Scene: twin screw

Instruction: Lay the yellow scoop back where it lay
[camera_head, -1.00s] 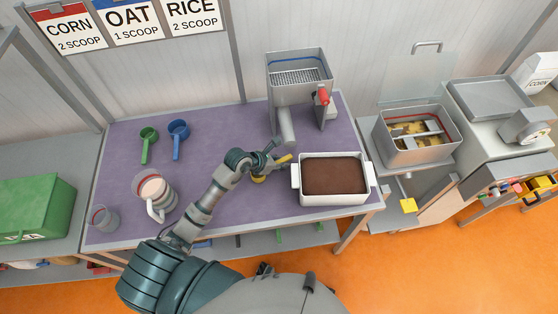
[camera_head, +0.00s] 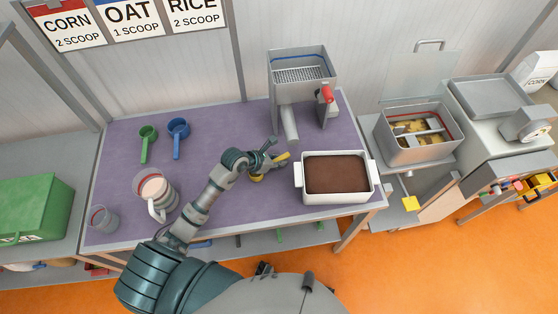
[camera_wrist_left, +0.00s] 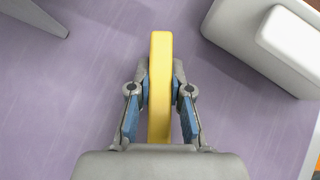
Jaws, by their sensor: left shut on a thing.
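The yellow scoop shows in the head view (camera_head: 281,157) as a short handle and a bowl partly hidden by my left gripper (camera_head: 270,161). In the left wrist view its yellow handle (camera_wrist_left: 160,85) runs straight between the two fingers of my left gripper (camera_wrist_left: 160,90), which is shut on it. The gripper is low over the purple table top (camera_head: 222,130), left of the white tub. I cannot tell whether the scoop touches the table. My right gripper is not in view.
A white tub of brown contents (camera_head: 335,197) stands just right of the gripper. A metal hopper with a chute (camera_head: 302,90) stands behind. Green (camera_head: 147,133) and blue (camera_head: 178,127) scoops lie at the back left. A pitcher (camera_head: 155,190) and cup (camera_head: 103,219) stand front left.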

